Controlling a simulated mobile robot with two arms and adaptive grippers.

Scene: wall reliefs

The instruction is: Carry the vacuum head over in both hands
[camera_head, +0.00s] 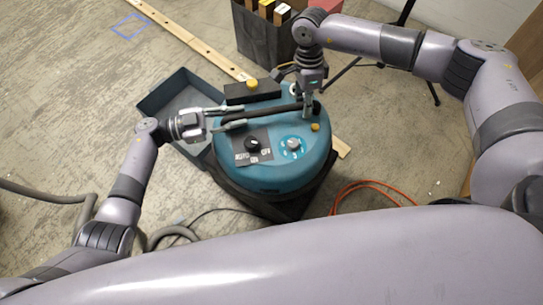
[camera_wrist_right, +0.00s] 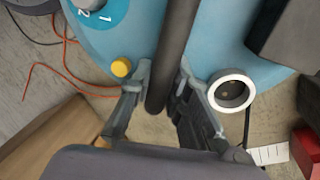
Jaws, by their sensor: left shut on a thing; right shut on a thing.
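The vacuum head (camera_head: 285,178) is a blue dome with a black handle bar (camera_head: 262,113), a black knob and a pale dial on its front. It also shows in the right wrist view (camera_wrist_right: 215,40). My left gripper (camera_head: 230,117) is shut on the left end of the handle bar. My right gripper (camera_head: 310,104) comes from above and is shut on the bar's right end. In the right wrist view its fingers (camera_wrist_right: 163,85) lie on either side of the bar. The head appears over a dark base (camera_head: 275,207); I cannot tell whether they touch.
An open grey-blue tray (camera_head: 160,99) lies behind left of the head. A dark bin (camera_head: 258,42) with wood pieces stands behind it. A long wooden strip (camera_head: 190,40) crosses the floor. An orange cable (camera_head: 372,184) and a grey hose (camera_head: 45,197) lie nearby.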

